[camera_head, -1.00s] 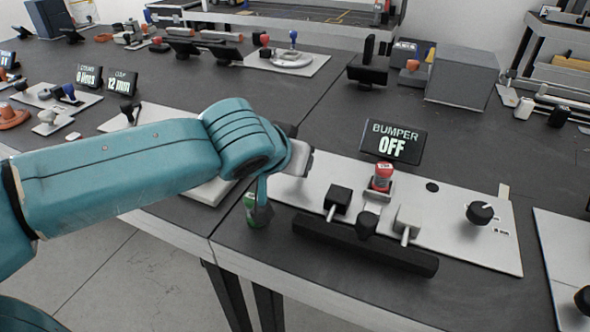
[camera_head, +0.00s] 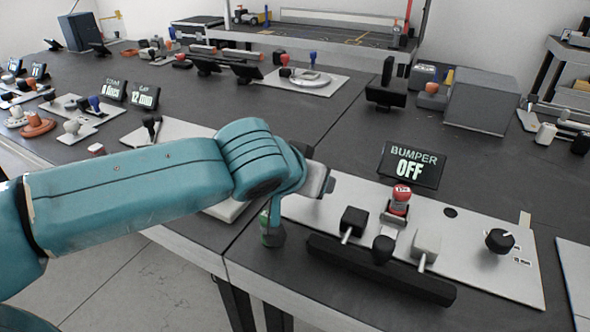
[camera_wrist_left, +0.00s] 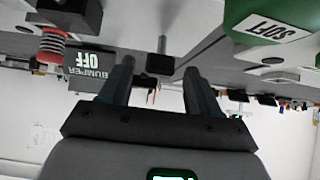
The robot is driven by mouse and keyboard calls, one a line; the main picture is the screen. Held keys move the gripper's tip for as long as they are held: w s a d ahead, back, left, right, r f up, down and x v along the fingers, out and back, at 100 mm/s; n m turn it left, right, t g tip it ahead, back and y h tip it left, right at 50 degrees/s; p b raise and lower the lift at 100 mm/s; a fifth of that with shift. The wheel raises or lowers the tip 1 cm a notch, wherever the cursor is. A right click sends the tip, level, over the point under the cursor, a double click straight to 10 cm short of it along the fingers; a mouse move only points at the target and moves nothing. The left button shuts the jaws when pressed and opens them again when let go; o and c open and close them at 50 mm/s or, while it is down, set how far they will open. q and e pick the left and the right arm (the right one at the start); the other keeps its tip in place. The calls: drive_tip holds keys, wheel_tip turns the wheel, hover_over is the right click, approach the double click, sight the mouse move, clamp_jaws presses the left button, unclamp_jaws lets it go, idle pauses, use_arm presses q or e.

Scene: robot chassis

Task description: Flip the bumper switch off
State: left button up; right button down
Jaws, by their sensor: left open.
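The bumper display (camera_head: 412,166) reads OFF and stands at the back of a light panel (camera_head: 470,235). A red-topped control (camera_head: 401,195) stands in front of it; it also shows at the upper left of the left wrist view (camera_wrist_left: 51,46). The panel's front holds a black block-headed lever (camera_head: 353,220), a dark knob (camera_head: 383,249) and a white block-headed lever (camera_head: 425,243). My left gripper (camera_wrist_left: 158,80) is open and empty, its two dark fingers apart. In the head view its grey body (camera_head: 318,180) is beside the panel's left end, fingers mostly hidden. My right gripper is not in view.
A green piece labelled SOFT (camera_wrist_left: 265,18) is close by my left gripper at the upper right of the wrist view. A black bar (camera_head: 380,270) runs along the panel's front. A black rotary knob (camera_head: 499,240) is at the right.

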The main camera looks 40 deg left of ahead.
use_arm(q)
drive_tip(key=p+v, duration=0.5)
drive_tip(key=v, duration=1)
drive_tip(key=shift+r, duration=0.2)
drive_tip(key=shift+s, duration=0.15)
